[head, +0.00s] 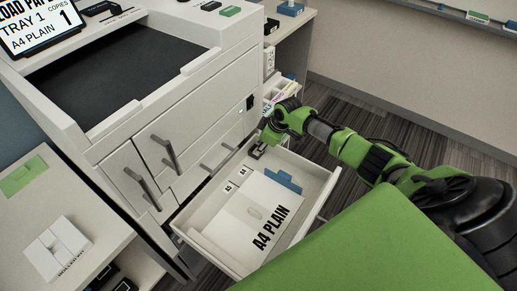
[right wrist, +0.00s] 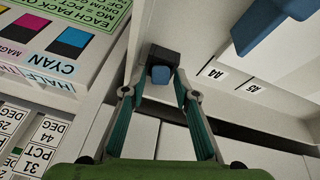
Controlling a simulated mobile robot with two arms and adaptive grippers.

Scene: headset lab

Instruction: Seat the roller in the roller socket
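The wrist view shows a small block with a dark body and a blue front (right wrist: 161,75), which looks like the roller. My right gripper (right wrist: 160,88) has its two fingers close on either side of it and seems shut on it. The block is against or just in front of the pale drawer wall; I cannot tell whether it touches. No separate roller socket can be made out; it may be hidden behind the block. In the head view my right gripper (head: 257,151) is low at the drawer's far inner corner. My left gripper is out of view.
The open drawer (head: 317,180) of the white copier holds a paper stack (head: 268,205) marked A4 PLAIN and a blue guide (head: 284,180), which hangs close by in the wrist view (right wrist: 275,22). A shelf with CYAN and MAGENTA labels (right wrist: 65,45) is left of the gripper.

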